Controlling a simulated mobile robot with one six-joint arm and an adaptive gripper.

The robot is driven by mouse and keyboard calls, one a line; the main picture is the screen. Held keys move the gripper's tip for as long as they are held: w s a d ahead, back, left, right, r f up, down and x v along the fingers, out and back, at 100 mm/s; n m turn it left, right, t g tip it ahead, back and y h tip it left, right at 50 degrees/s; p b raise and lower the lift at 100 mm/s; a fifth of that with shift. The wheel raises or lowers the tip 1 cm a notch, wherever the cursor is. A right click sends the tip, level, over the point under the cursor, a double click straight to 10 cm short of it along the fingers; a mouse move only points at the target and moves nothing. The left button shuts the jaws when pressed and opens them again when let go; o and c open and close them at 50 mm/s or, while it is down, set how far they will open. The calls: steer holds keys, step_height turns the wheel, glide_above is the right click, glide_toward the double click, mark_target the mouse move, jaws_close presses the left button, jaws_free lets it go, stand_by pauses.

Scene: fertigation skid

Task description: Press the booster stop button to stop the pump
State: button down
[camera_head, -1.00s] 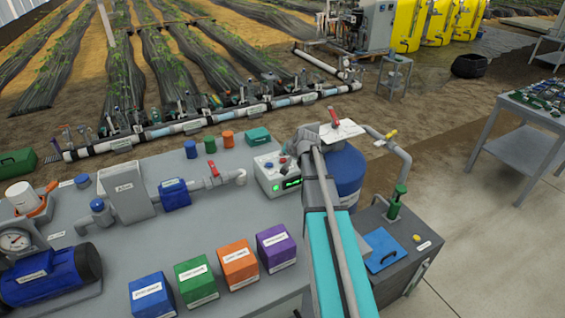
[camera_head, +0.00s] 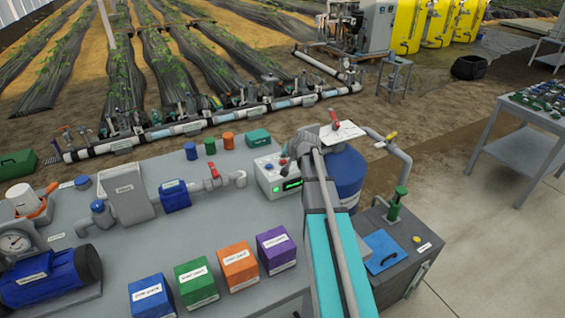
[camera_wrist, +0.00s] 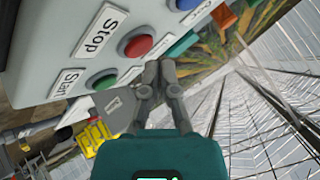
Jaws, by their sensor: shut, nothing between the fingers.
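The pale control box (camera_head: 268,186) with a green lit display stands at the right end of the grey bench, partly behind my gripper (camera_head: 297,146). In the wrist view, its round red button (camera_wrist: 136,43) sits beside a white "Stop" label (camera_wrist: 98,31). A green button (camera_wrist: 102,79) sits beside a "Start" label (camera_wrist: 66,83). My gripper (camera_wrist: 160,68) is shut and empty in the wrist view. Its fingertips appear just below and right of the red button and near the green one. I cannot tell whether they touch the panel.
A blue button (camera_wrist: 186,4) is at the wrist view's top edge. On the bench, a red-handled valve (camera_head: 214,172) is left of the box. A purple block (camera_head: 276,250) and other coloured blocks stand in front. A blue drum (camera_head: 346,172) is behind my arm. The bench middle is clear.

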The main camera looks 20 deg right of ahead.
mark_target(283, 162)
steer(key=shift+f, duration=0.15)
steer(key=shift+f+b, duration=0.3)
steer(key=shift+b, duration=0.15)
steer(key=shift+f+b, duration=0.35)
stand_by(1.1)
steer(key=shift+r, duration=0.15)
stand_by(0.3)
steer(key=shift+r+p, duration=0.7)
steer(key=shift+p, duration=0.15)
steer(key=shift+r+p, duration=2.5)
